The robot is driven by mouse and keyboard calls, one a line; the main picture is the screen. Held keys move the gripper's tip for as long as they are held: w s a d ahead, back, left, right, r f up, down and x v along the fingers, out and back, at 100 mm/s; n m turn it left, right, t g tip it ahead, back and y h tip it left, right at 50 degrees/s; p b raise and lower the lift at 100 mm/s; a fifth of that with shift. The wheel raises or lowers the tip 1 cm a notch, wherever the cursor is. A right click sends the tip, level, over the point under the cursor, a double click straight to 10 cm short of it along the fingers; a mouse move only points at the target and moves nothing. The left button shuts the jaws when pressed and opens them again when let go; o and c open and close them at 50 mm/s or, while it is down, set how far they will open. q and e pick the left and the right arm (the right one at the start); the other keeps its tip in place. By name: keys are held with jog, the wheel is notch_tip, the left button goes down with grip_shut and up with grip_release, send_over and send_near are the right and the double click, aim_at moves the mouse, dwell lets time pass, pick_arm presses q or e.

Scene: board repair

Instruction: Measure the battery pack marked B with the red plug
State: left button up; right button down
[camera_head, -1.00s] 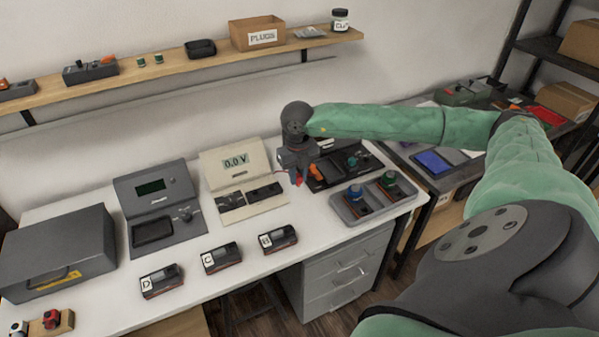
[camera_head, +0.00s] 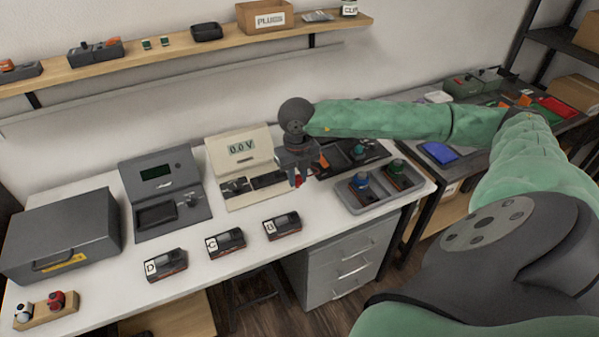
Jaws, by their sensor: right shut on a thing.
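My right gripper (camera_head: 297,180) is shut on a red plug (camera_head: 299,181), mostly hidden between the fingers, above the right end of the cream meter (camera_head: 240,150). The meter's display reads 0.0 V, and dark parts lie on its base. The battery pack with a label that looks like B (camera_head: 283,227) lies on the white table in front of the meter, apart from the gripper. Packs C (camera_head: 225,243) and D (camera_head: 166,265) lie in a row to its left. My left gripper is not in view.
A grey tray (camera_head: 347,204) with blue-topped and green-topped plugs stands right of the gripper. A dark grey device (camera_head: 165,200) and a grey case (camera_head: 60,230) stand left. A wooden block (camera_head: 45,313) holds white and red knobs. The table's front strip is mostly clear.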

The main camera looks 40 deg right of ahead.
jog(key=shift+s+a+b, duration=0.25)
jog(key=shift+s+a, duration=0.4)
jog(key=shift+a, duration=0.25)
jog(key=shift+s+a+b, duration=0.2)
jog(key=shift+s+a, duration=0.4)
jog(key=shift+a, duration=0.25)
jog(key=shift+f+b, duration=2.6)
jog(key=shift+f, duration=0.3)
jog(key=shift+f+b, duration=0.3)
jog(key=shift+b, duration=0.05)
jog(key=shift+f+b, duration=0.35)
jog(key=shift+b, duration=0.1)
jog(key=shift+b, duration=0.35)
jog(key=shift+f+b, duration=0.65)
jog(key=shift+b, duration=0.5)
dwell(1.1)
